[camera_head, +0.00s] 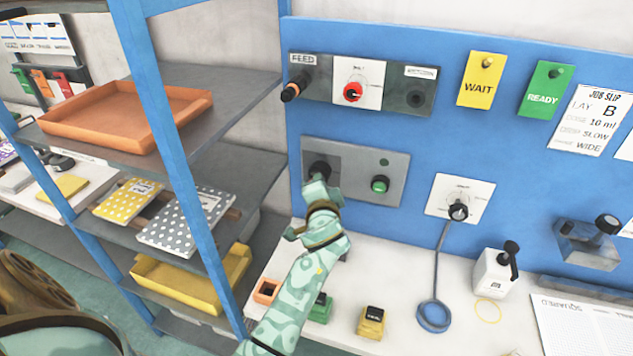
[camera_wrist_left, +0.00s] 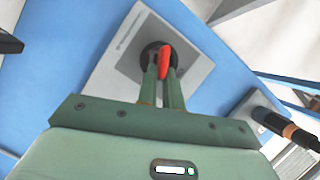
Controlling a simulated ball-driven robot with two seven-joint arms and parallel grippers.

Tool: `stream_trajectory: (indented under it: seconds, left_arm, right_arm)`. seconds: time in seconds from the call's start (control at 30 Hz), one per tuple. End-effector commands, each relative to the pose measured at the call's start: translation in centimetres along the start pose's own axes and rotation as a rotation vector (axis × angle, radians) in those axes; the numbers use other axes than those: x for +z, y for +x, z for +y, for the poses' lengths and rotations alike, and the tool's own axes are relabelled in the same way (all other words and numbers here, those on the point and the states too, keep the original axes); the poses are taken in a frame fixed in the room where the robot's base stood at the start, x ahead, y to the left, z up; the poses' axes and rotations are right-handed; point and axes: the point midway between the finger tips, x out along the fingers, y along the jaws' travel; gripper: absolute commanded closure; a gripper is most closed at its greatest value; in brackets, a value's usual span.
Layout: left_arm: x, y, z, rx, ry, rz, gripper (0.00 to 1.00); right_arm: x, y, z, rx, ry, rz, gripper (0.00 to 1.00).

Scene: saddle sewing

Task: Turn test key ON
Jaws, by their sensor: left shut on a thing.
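The test key shows in the left wrist view as a red key (camera_wrist_left: 165,60) standing in a round black switch base on a grey plate (camera_wrist_left: 188,77). In the head view this grey panel (camera_head: 355,152) is on the blue board, with a green button (camera_head: 380,184) and a small dark green lamp (camera_head: 384,162). My left gripper (camera_head: 321,184) is at the panel's left switch and hides the key there. In the left wrist view its two narrow fingers (camera_wrist_left: 164,74) are shut on the red key. My right gripper is not in view.
Above the panel are an orange-tipped feed lever (camera_head: 296,88) and a red knob (camera_head: 353,91). Shelves with an orange tray (camera_head: 125,137) stand left of the board. Small blocks and a white lever box (camera_head: 492,273) stand on the bench below.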

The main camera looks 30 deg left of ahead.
Motion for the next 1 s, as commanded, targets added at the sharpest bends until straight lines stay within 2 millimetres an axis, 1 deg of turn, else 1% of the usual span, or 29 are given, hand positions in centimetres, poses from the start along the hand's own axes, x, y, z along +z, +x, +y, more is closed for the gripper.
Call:
stream_trajectory:
  seconds: [0.03, 0.4, 0.57, 0.87, 1.0]
  left_arm:
    - [-0.1, -0.4, 0.5, -0.002, 0.013, 0.000, 1.00]
    - [-0.1, -0.4, 1.1, -0.073, 0.190, 0.001, 1.00]
    - [-0.1, -0.4, 1.1, -0.089, 0.232, 0.001, 1.00]
    - [-0.1, -0.3, 1.1, -0.090, 0.236, 0.001, 1.00]
    - [0.0, -0.2, 1.3, -0.104, 0.272, 0.001, 1.00]
  right_arm:
    - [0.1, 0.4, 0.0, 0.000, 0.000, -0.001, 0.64]
    - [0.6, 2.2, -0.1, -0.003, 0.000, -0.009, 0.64]
    - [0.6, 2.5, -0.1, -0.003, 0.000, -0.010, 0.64]
    - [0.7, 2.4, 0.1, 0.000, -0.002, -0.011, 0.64]
    - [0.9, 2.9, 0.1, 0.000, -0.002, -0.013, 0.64]
